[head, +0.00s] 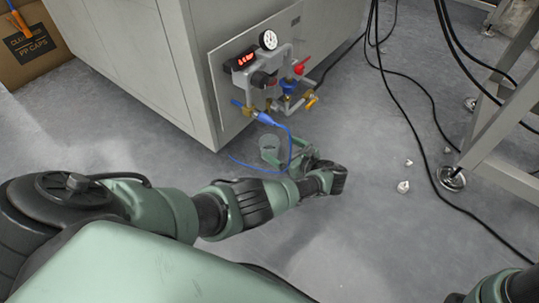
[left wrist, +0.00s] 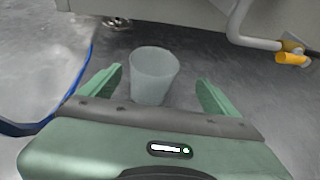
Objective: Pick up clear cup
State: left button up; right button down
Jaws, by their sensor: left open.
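The clear cup (left wrist: 153,78) stands upright on the grey floor in the left wrist view. In the head view the cup (head: 268,146) shows just beside the cabinet's bottom corner. My left gripper (left wrist: 160,88) is open, with one green finger on each side of the cup and visible gaps to it. In the head view my left gripper (head: 284,154) reaches down at the cup, partly behind the blue hose. Only a part of my right arm shows at the bottom right of the head view; its gripper is out of view.
A grey cabinet (head: 150,60) with a gauge and valve panel (head: 270,70) stands behind the cup. A blue hose (head: 262,168) loops beside it. Black cables (head: 400,110) and a metal frame leg (head: 480,110) are at the right, with white scraps (head: 403,187) on the floor.

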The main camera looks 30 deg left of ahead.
aim_at(263, 139)
pick_arm(q)
jog(key=shift+s+a+r+y+b, duration=0.1)
jog(key=shift+a+y+b, duration=0.15)
jog(key=shift+a, duration=0.35)
jog(key=shift+s+a+r+y+b, duration=0.15)
jog(key=shift+a+y, duration=0.1)
jog(key=shift+a, duration=0.3)
jog(key=b+x, duration=0.1)
jog(key=x, duration=0.1)
jog(key=b+x, duration=0.3)
jog(key=x, duration=0.1)
jog(key=shift+w+f+b, duration=0.1)
jog(key=shift+f+b, duration=0.3)
jog(key=shift+a, duration=0.2)
jog(key=shift+w+r, duration=0.1)
jog(key=shift+c, duration=0.3)
jog(key=c, duration=1.5)
jog(key=shift+r, duration=0.1)
